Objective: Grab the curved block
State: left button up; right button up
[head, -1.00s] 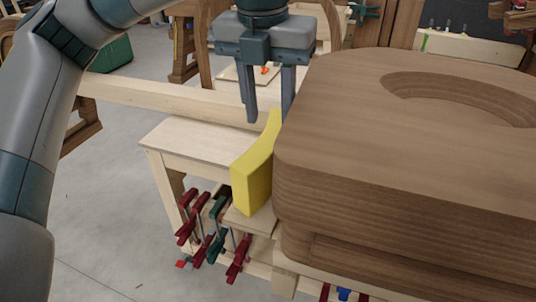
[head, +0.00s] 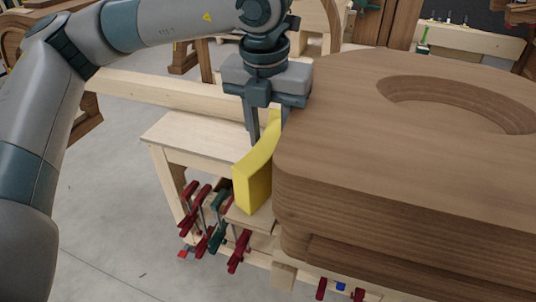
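The yellow curved block (head: 255,180) stands upright on a pale wooden surface, close against the left side of a large brown wooden form. Its far end is partly hidden by my gripper and the form. My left gripper (head: 267,130) points down over the block's far upper part. Its fingers are apart, one at the left side of the block and the other behind it on the right, partly hidden. I cannot tell whether the fingers touch the block. My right gripper is not in the head view.
The thick brown wooden form (head: 400,170) with a curved recess fills the right side, right beside the block. A pale wooden bench (head: 195,140) lies left of the block. Red clamps (head: 240,250) and a green clamp hang below. Grey floor is clear at the lower left.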

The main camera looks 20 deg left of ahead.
pick_arm(q)
grip_shut()
jog(key=shift+r, duration=0.15)
jog(key=shift+w+r+b, duration=0.1)
jog(key=shift+r+b, duration=0.25)
jog(key=shift+r, duration=0.05)
notch_tip(320, 180, up, 17)
jog(key=b, duration=0.4)
jog(key=shift+b, duration=0.4)
